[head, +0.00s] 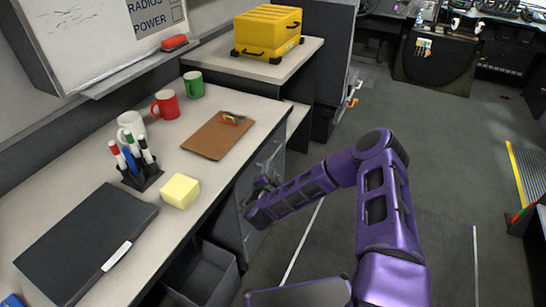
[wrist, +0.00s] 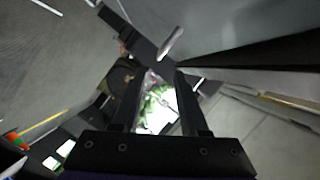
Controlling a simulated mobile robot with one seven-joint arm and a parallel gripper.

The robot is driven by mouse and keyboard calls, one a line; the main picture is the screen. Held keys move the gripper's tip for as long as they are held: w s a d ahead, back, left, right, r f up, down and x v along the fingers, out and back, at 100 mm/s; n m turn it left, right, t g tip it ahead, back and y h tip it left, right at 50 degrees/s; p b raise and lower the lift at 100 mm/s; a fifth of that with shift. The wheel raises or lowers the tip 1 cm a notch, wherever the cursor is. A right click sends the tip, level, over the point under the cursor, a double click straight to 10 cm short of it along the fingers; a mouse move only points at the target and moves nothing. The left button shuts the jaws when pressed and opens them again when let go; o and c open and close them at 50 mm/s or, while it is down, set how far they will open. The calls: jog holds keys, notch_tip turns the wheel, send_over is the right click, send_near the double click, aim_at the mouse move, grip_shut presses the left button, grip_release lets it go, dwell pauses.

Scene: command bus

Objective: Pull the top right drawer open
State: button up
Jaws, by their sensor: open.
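The grey drawer unit (head: 246,207) stands under the right end of the desk, its front facing the aisle. In the head view, my gripper (head: 264,184) is close against this front, and my wrist partly hides it. In the wrist view, my gripper (wrist: 158,78) has its two dark fingers apart with a gap between them. A pale bar-like handle (wrist: 172,43) shows just beyond the fingertips, beside a grey panel. I cannot tell whether the fingers touch it. The drawers' edges are hard to make out.
The desk (head: 232,140) holds a brown clipboard (head: 213,136), mugs, a pen holder, a yellow block (head: 180,191) and a black binder (head: 85,240). A grey open bin (head: 205,275) stands below. The aisle floor (head: 450,150) to the right is clear.

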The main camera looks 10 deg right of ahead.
aim_at(273, 155)
jog(key=b+x, duration=0.1)
jog(key=x, duration=0.9)
jog(key=shift+a, duration=0.1)
grip_shut()
dwell(1.1)
